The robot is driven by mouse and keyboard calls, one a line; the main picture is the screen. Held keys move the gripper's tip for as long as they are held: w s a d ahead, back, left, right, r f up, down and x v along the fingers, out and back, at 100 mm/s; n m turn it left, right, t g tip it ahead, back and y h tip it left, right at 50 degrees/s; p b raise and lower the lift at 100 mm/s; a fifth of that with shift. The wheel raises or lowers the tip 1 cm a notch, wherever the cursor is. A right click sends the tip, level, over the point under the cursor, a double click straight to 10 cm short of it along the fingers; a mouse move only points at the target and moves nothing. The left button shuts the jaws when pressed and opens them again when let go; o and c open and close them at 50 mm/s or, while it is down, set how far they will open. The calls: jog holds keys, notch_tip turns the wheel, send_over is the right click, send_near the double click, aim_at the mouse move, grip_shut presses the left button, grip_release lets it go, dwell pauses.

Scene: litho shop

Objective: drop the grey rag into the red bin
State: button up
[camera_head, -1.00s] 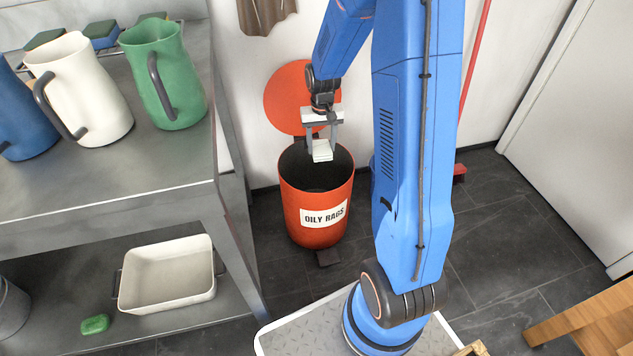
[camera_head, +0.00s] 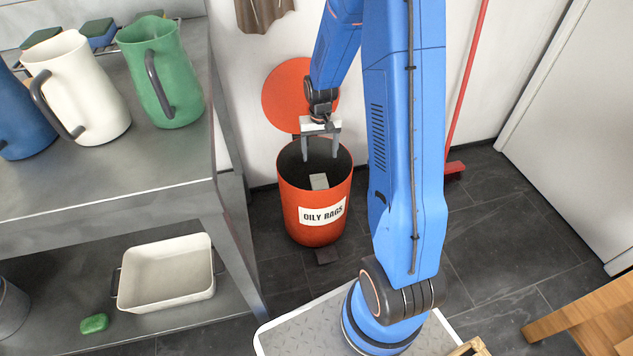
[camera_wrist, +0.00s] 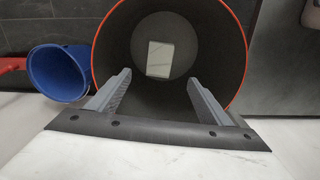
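The red bin (camera_head: 316,212), labelled "OILY RAGS", stands on the dark tile floor by the wall with its round lid (camera_head: 287,92) raised behind it. The grey rag (camera_head: 319,181), a small pale folded piece, is inside the bin, below the fingers and apart from them. In the wrist view the rag (camera_wrist: 159,59) shows within the bin's round mouth, small against the dark interior. My gripper (camera_head: 320,158) is over the bin mouth with its fingers apart and nothing between them. In the wrist view both fingertips (camera_wrist: 158,88) are spread wide.
A grey metal bench (camera_head: 150,205) stands left of the bin, with white (camera_head: 85,95) and green (camera_head: 165,80) jugs on top and a white tub (camera_head: 168,275) below. A blue bucket (camera_wrist: 58,75) is beside the bin. A red-handled broom (camera_head: 455,168) leans right.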

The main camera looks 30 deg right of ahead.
jog(key=shift+r, duration=0.1)
notch_tip(320, 180, up, 17)
dwell(0.8)
jog(key=shift+r, duration=0.15)
